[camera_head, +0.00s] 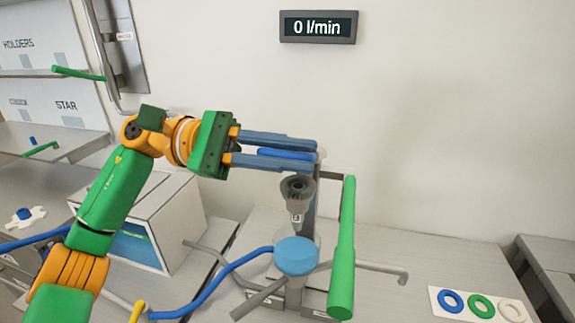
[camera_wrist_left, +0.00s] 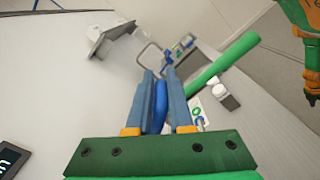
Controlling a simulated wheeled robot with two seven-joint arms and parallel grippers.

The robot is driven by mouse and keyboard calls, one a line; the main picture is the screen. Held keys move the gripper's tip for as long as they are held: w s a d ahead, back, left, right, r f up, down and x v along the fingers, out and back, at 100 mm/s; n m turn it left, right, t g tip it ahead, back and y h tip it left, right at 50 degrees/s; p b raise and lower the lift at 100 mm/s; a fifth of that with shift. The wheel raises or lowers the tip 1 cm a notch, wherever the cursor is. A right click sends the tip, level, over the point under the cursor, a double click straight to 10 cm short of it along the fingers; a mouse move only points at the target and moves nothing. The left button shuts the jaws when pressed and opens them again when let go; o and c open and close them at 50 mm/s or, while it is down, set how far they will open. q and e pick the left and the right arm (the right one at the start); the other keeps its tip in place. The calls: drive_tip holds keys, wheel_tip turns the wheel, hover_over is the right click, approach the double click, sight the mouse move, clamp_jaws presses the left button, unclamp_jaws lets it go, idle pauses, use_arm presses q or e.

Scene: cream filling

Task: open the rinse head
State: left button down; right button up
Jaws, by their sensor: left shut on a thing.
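A grey nozzle-like head (camera_head: 297,196) hangs on an upright stand above a round light-blue cap (camera_head: 296,256); I cannot tell for certain which part is the rinse head. My left gripper (camera_head: 316,152) is level above the nozzle, its fingers pointing right. It is shut on a rounded blue bar (camera_head: 284,153), which also shows between the fingers in the left wrist view (camera_wrist_left: 160,106). The fingers partly hide the bar and the top of the stand.
A long green lever (camera_head: 342,250) stands just right of the stand. A blue hose (camera_head: 222,276) curves to the light-blue cap. A white box (camera_head: 150,215) is at left. A card with blue, green and white rings (camera_head: 480,306) lies at right. The wall display (camera_head: 318,27) reads 0 l/min.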

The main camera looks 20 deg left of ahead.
use_arm(q)
drive_tip(key=shift+w+r+p, duration=0.4)
drive_tip(key=shift+r+p, duration=0.15)
drive_tip(key=shift+r, duration=0.2)
drive_tip(key=shift+w+r+p, duration=0.4)
drive_tip(key=shift+r+p, duration=0.1)
drive_tip(key=shift+r, duration=0.2)
use_arm(e)
drive_tip(key=shift+r, duration=1.4)
use_arm(q)
drive_tip(key=c, duration=1.1)
unclamp_jaws()
drive_tip(key=shift+o, duration=1.2)
drive_tip(key=shift+w+f, duration=0.1)
drive_tip(key=shift+w, duration=0.2)
use_arm(e)
drive_tip(key=shift+w, duration=0.1)
drive_tip(key=shift+f, duration=0.1)
use_arm(q)
drive_tip(key=a+b, duration=0.1)
drive_tip(key=a, duration=0.6)
drive_tip(key=shift+b, duration=0.3)
use_arm(e)
drive_tip(key=shift+f, duration=0.7)
